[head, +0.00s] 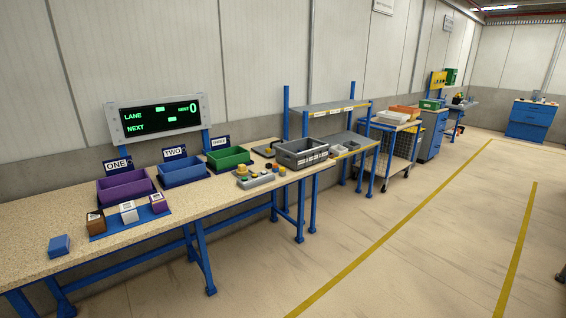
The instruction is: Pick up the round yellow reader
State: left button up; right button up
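A small rounded yellow thing (242,169), which looks like the round yellow reader, sits at the left back of a grey panel (262,181) on the long bench. It is small in the head view, so its exact shape is hard to tell. Other small yellow, red and dark knobs or pieces stand close to its right on or behind the same panel. Neither of my grippers shows in the head view.
Purple (127,198), blue (184,182) and green (228,166) bins stand along the back of the speckled bench (190,218). Several small boxes sit on a blue mat (133,226). A grey crate (301,163) stands right of the panel. Floor ahead is clear.

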aim_at(242, 171)
jog(key=i+l+u, duration=0.25)
jog(key=i+u, duration=0.2)
jog(key=i, duration=0.3)
jog(key=i+l+u, duration=0.4)
jog(key=i+l, duration=0.15)
jog(key=i, duration=0.2)
jog(key=i+l+u, duration=0.45)
jog(key=i+l, duration=0.2)
